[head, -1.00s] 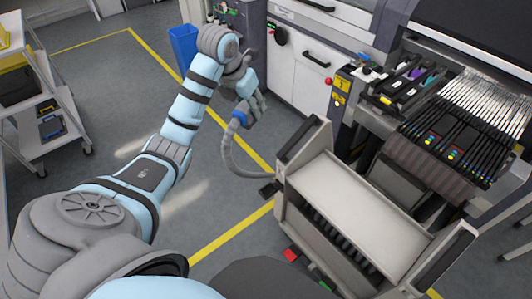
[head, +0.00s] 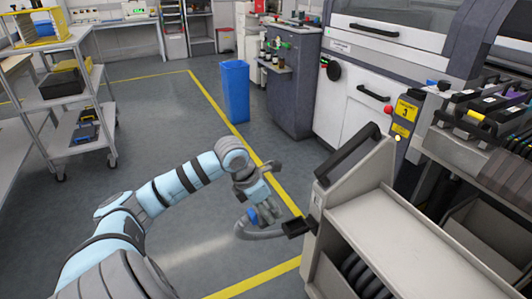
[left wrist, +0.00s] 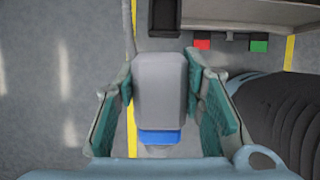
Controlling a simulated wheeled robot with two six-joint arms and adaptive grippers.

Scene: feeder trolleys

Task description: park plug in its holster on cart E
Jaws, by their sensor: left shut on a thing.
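My left gripper (head: 256,203) is shut on a grey plug with a blue band (head: 252,216). In the left wrist view, the teal fingers of the gripper (left wrist: 161,85) lie on both sides of the plug's grey body (left wrist: 160,82); its blue band (left wrist: 160,136) is on the near side. A grey cable (head: 262,236) runs from the plug toward the cart. A black holster-like block (head: 297,227) sticks out from the side of the cart (head: 330,215), to the right of the plug and apart from it. It also shows in the left wrist view (left wrist: 165,18). I cannot read a cart letter. My right gripper is not in view.
The cart has a black handle (head: 350,155). Red (left wrist: 202,44) and green (left wrist: 259,46) blocks sit at its lower edge. A blue bin (head: 235,90) and a shelf trolley (head: 75,105) stand farther back.

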